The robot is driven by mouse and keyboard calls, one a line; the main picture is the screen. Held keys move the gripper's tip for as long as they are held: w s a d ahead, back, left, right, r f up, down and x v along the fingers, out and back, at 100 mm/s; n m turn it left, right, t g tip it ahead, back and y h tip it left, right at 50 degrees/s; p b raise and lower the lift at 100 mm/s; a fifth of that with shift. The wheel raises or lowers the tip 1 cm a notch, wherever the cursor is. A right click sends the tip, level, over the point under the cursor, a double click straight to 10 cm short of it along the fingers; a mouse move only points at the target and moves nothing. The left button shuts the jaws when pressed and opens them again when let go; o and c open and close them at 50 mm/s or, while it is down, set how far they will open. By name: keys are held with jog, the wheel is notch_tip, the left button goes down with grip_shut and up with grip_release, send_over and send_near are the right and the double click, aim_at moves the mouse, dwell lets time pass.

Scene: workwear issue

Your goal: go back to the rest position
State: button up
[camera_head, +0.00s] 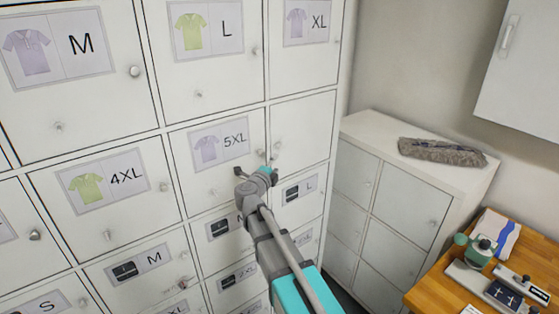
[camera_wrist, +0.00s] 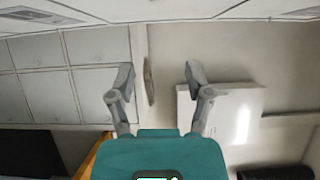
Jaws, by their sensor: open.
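My gripper (camera_head: 257,174) is in front of the locker wall (camera_head: 158,102), beside the lower right part of the 5XL door (camera_head: 190,165). Whether it touches a door or knob cannot be told. In the wrist view my gripper (camera_wrist: 158,82) shows two grey fingers spread apart with nothing between them. My arm reaches up to it from the bottom of the head view and hides parts of the lower doors.
A low white cabinet (camera_head: 375,190) stands right of the lockers, with a grey-brown fuzzy duster (camera_head: 441,152) on top. A wall cabinet (camera_head: 521,65) hangs at upper right.

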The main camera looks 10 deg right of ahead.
jog(key=shift+s+a, duration=0.3)
jog(key=shift+s, duration=0.2)
jog(key=s+a+f+n+t+y+b, duration=0.15)
jog(key=a+n+y, duration=0.55)
jog(key=n+y, duration=0.7)
jog(key=s+f+n+g+y+b, duration=0.1)
jog(key=s+f+n+g+y, duration=0.1)
jog(key=s+f+n+g, duration=0.65)
jog(key=s+d+f+n+g+h, duration=0.1)
jog(key=s+d+f+g+h, duration=0.2)
jog(key=s+d+f, duration=0.3)
jog(key=s+d+f+n+g+h+b, duration=0.1)
jog(key=s+d+f+g+h, duration=0.2)
jog(key=s, duration=0.8)
jog(key=d+f+g, duration=0.2)
jog(key=d+f, duration=0.1)
jog(key=d, duration=0.1)
jog(key=shift+d+f, duration=0.25)
jog(key=shift+d, duration=0.1)
